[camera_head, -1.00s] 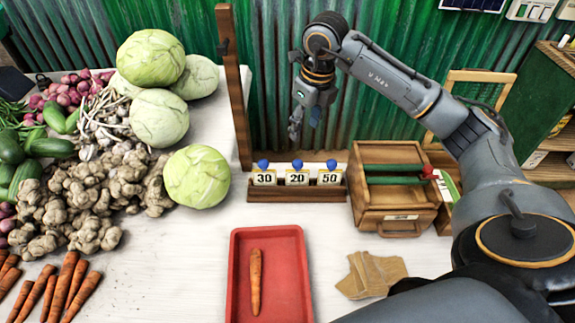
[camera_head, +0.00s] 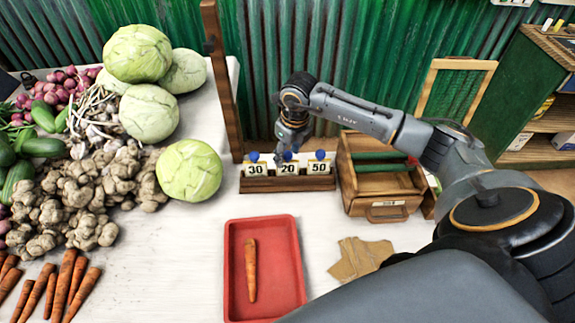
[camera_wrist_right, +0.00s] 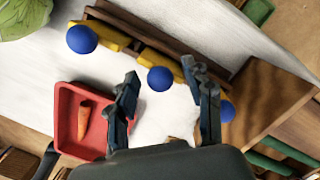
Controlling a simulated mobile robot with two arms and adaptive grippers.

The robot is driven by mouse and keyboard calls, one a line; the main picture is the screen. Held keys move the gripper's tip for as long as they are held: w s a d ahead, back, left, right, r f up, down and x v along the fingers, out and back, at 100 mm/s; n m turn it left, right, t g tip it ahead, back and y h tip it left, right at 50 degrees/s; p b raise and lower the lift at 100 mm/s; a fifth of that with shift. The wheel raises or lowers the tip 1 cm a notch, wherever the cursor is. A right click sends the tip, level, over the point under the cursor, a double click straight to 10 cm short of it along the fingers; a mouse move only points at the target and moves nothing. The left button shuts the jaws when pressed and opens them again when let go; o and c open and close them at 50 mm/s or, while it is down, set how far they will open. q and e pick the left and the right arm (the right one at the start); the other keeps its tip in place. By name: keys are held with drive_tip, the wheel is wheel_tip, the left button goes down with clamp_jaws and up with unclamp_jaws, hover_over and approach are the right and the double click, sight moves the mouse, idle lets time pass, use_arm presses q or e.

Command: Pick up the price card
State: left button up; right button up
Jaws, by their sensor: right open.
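Three price cards stand in a wooden rack (camera_head: 300,185): a 30 card (camera_head: 256,170), a 20 card (camera_head: 287,168) and a 50 card (camera_head: 319,167). Each has a blue ball knob on top. My right gripper (camera_head: 284,154) is over the 20 card, pointing down, and partly hides its knob. In the right wrist view the open fingers (camera_wrist_right: 160,75) lie to either side of the middle blue knob (camera_wrist_right: 160,79). I cannot tell whether they touch it. My left gripper is not in view.
A wooden box (camera_head: 377,205) stands right of the rack, and a cabbage (camera_head: 189,171) left of it. A wooden post (camera_head: 222,85) rises behind. A red tray (camera_head: 232,280) with a carrot (camera_head: 251,270) and brown paper (camera_head: 358,260) lie in front.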

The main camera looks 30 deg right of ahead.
drive_tip(key=shift+f, duration=0.2)
clamp_jaws()
drive_tip(key=shift+r, duration=0.1)
drive_tip(key=shift+w+r+b, duration=0.1)
drive_tip(key=shift+r+b, duration=0.2)
drive_tip(key=shift+r, duration=0.1)
wheel_tip(320, 180, up, 2)
drive_tip(key=shift+r+b, duration=0.1)
drive_tip(key=shift+b, duration=0.4)
drive_tip(key=s+a+r, duration=0.3)
drive_tip(key=s+r, duration=1)
drive_tip(key=shift+s+r, duration=0.2)
drive_tip(key=shift+s, duration=0.15)
